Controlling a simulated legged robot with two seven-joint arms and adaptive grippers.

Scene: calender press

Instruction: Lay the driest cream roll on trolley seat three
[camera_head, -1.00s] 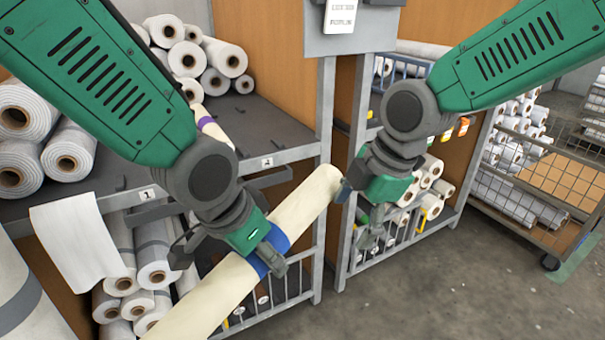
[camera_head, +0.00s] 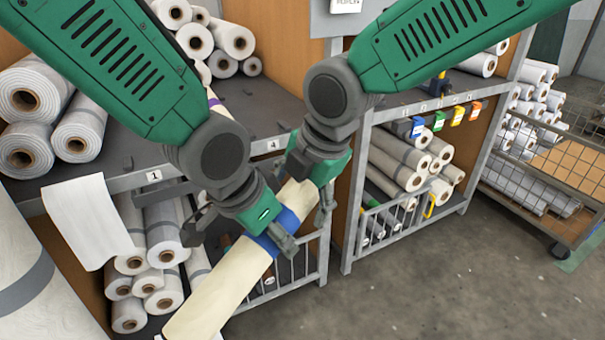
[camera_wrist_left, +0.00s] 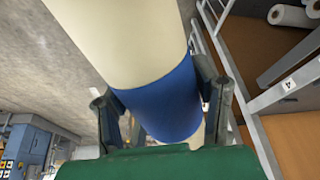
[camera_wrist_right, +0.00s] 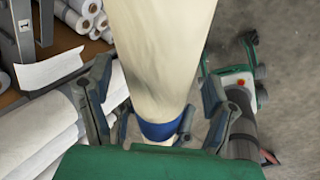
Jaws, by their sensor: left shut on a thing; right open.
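A long cream roll (camera_head: 225,285) with a blue band slants up from the lower middle of the head view. My left gripper (camera_head: 280,243) is shut on the roll at the blue band; the left wrist view shows its fingers on both sides of the band (camera_wrist_left: 165,105). My right gripper (camera_head: 303,205) is open at the roll's upper end. In the right wrist view the roll (camera_wrist_right: 158,60) lies between its spread fingers, which seem apart from it. The roll's upper end is partly hidden by the right gripper. I cannot make out trolley seat three.
A grey rack (camera_head: 225,160) with number labels 1 and 4 stands behind my arms, with white rolls on and below its shelf. A white sheet (camera_head: 88,220) hangs at its left. Coloured tags (camera_head: 437,120) line another rack. A wire cage cart (camera_head: 535,190) stands right; the floor before it is clear.

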